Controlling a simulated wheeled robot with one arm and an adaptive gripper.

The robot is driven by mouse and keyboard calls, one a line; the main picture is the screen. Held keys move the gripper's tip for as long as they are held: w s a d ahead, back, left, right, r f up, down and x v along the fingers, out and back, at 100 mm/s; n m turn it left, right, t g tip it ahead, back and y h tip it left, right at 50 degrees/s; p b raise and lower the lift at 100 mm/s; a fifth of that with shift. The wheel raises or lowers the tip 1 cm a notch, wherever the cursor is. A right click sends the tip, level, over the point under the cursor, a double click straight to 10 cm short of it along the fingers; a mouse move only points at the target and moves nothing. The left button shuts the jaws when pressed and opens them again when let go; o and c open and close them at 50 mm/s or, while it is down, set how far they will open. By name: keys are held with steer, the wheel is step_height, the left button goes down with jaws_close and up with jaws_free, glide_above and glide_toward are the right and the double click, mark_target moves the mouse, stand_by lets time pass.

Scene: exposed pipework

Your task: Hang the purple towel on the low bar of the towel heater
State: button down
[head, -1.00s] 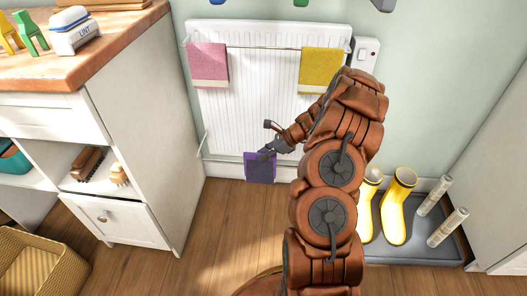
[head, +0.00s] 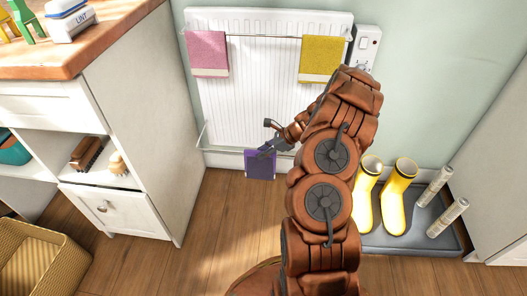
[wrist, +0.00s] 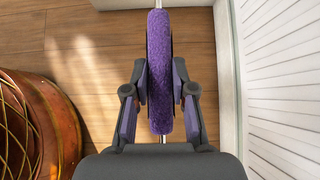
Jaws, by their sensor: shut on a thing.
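The purple towel (head: 260,165) hangs low in front of the white towel heater (head: 265,100). In the wrist view, the towel (wrist: 159,60) shows from above as a narrow folded strip lying along the low bar (wrist: 158,3), with bar showing beyond both its ends. It appears draped over the bar. My gripper (head: 268,150) is at the towel's top; in the wrist view my gripper (wrist: 160,80) has a finger pressed on each side of it. In the head view most of the low bar is hidden by the towel and my arm.
A pink towel (head: 208,52) and a yellow towel (head: 320,58) hang on the upper bar (head: 265,36). Yellow boots (head: 399,195) stand in a grey tray (head: 415,243) at right. A white cabinet (head: 140,130) stands left, with a wicker basket (head: 42,262) before it. Wooden floor between is clear.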

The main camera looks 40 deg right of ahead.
steer(key=c, duration=0.9)
jaws_free()
steer(key=v, duration=1.2)
